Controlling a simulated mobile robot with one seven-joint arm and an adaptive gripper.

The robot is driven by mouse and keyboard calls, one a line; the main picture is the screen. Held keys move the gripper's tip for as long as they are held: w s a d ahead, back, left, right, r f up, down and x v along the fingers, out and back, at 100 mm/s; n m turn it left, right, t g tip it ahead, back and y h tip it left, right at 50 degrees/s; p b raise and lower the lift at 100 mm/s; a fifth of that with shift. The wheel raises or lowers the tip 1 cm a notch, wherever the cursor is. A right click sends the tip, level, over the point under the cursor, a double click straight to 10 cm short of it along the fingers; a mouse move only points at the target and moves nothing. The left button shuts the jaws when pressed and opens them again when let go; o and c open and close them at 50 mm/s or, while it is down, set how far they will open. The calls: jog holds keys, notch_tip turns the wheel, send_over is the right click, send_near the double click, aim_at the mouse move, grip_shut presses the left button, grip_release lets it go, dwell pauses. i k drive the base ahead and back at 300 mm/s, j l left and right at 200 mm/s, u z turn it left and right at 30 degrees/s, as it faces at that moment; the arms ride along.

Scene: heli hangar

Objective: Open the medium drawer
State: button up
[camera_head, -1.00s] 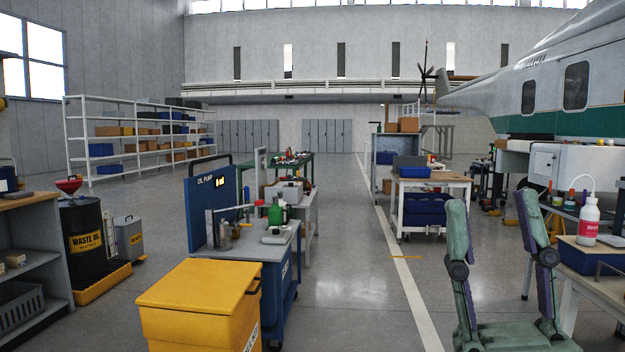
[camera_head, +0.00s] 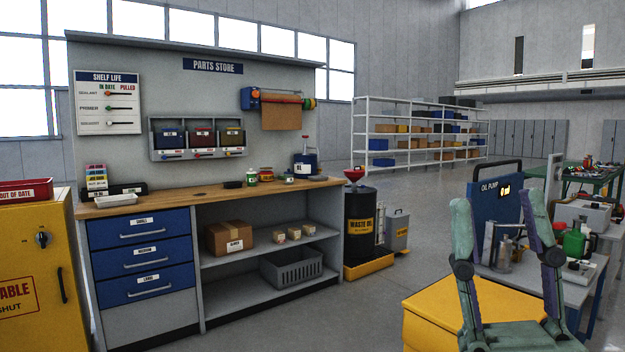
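The medium drawer (camera_head: 143,254) is the middle of three blue drawers at the left end of the parts store bench. It has a white label and a silver bar handle, and its front is flush with the cabinet. The small drawer (camera_head: 141,227) is above it and the large drawer (camera_head: 145,286) is below. All three look shut. My gripper (camera_head: 494,208) stands at the lower right, far from the drawers. Its two green fingers point up, wide apart, with nothing held between them.
A yellow cabinet (camera_head: 32,270) stands left of the drawers. Open shelves to their right hold a cardboard box (camera_head: 229,238) and a grey crate (camera_head: 291,267). A yellow bin (camera_head: 430,318) is beside my gripper. A waste oil drum (camera_head: 360,225) stands past the bench. Floor before the bench is clear.

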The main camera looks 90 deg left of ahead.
aim_at(111, 263)
jog(key=u, duration=0.4)
jog(key=j+u, duration=0.15)
jog(key=u, duration=0.2)
jog(key=k+j+u, duration=0.1)
jog(key=u, duration=0.3)
jog(key=j+u, duration=0.15)
jog(key=u, duration=0.2)
jog(key=j+u, duration=0.25)
jog(key=u, duration=0.2)
jog(key=j+u, duration=0.25)
jog(key=u, duration=0.15)
jog(key=i+j+u, duration=0.15)
jog(key=u, duration=0.3)
jog(key=i+j+u, duration=0.4)
jog(key=j, duration=0.15)
jog(key=i+j+u, duration=0.35)
jog(key=i+j, duration=0.6)
